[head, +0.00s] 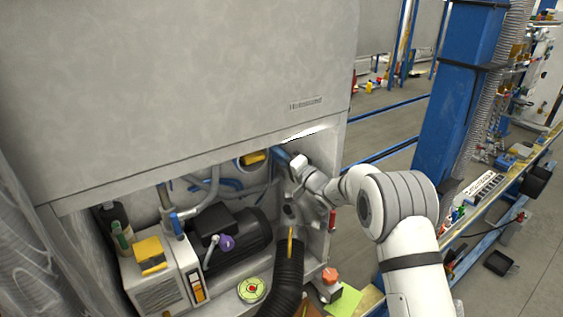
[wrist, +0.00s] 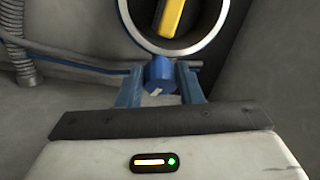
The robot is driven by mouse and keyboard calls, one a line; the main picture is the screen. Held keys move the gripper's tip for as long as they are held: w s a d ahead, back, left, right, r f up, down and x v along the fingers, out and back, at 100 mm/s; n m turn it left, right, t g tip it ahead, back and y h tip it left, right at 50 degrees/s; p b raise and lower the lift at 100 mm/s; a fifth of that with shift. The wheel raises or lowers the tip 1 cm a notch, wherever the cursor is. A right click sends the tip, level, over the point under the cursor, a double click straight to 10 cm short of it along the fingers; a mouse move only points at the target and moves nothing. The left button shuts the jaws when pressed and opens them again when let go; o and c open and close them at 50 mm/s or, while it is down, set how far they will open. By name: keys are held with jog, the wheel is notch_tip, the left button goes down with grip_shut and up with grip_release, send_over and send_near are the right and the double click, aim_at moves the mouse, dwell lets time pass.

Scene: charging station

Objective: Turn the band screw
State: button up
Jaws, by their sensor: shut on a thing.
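The band screw (wrist: 160,76) is a small blue block with a pale mark on its face, at the underside of a round metal band (wrist: 196,46) in the wrist view. My gripper (wrist: 159,80) has its two blue fingers on either side of the screw and is shut on it. A yellow bar (wrist: 172,18) shows inside the band. In the head view my gripper (head: 280,153) reaches into the cabinet opening, just right of the yellow part (head: 254,158). The screw cannot be made out there.
The cabinet's large grey panel (head: 180,90) hangs above the opening. Below are a black motor (head: 235,238), a purple knob (head: 226,243) and a black corrugated hose (head: 288,275). A blue post (head: 455,100) stands at the right. In the wrist view a thin blue pipe (wrist: 80,64) runs behind the fingers.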

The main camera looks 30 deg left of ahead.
jog(key=shift+w+r+m+g+h+p, duration=0.15)
jog(key=shift+m+g+h+p, duration=0.45)
jog(key=shift+m, duration=1.45)
jog(key=shift+s+r+m+g+h+p, duration=0.1)
jog(key=shift+r+m+g+h, duration=0.2)
jog(key=shift+m+h, duration=1.2)
jog(key=shift+w+r+m+g+h+p, duration=0.15)
jog(key=shift+m+g+p, duration=0.3)
jog(key=shift+m, duration=2.2)
jog(key=shift+s+f, duration=0.1)
jog(key=shift+f, duration=0.05)
jog(key=o, duration=0.9)
jog(key=shift+a+f, duration=0.1)
jog(key=shift+o, duration=0.3)
